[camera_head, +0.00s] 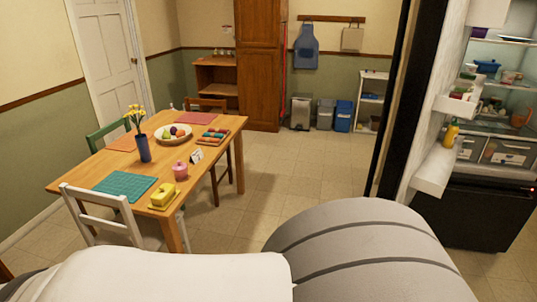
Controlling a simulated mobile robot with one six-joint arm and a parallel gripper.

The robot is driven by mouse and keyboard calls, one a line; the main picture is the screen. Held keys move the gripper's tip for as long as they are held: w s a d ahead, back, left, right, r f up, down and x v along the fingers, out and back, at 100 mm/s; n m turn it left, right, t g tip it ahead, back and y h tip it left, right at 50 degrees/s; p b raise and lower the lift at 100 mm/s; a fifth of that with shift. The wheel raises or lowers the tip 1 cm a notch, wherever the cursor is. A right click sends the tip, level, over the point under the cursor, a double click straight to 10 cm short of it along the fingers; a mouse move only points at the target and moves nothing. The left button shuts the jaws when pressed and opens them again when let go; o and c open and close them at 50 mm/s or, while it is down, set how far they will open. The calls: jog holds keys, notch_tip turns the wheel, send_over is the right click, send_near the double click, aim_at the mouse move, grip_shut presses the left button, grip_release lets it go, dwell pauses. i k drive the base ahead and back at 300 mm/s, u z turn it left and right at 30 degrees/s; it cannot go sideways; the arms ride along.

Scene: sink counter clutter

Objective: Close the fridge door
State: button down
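The fridge (490,212) stands at the right edge, with a black lower front. Its door (428,120) is wide open, swung out to the left of the lit interior. The door's white inner side faces right and carries door bins (434,172) with small items, one of them a yellow bottle (451,134). Its dark edge shows toward the room. Inside the fridge are shelves with a blue pot (487,67) and clear drawers (510,152). My gripper is not in view; large white and grey rounded parts of my own arm fill the bottom.
A wooden table (222,124) with a fruit bowl, flower vase, mats and butter dish stands at the left, with chairs around it. Bins (343,116) and a tall wooden cabinet (257,65) line the back wall. The tiled floor (290,170) between table and fridge is clear.

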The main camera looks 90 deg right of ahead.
aim_at(416, 159)
jog(key=z, duration=1.2)
jog(key=k, duration=0.1)
jog(key=z, duration=2.8)
jog(key=i, duration=1.5)
jog(key=z, duration=0.05)
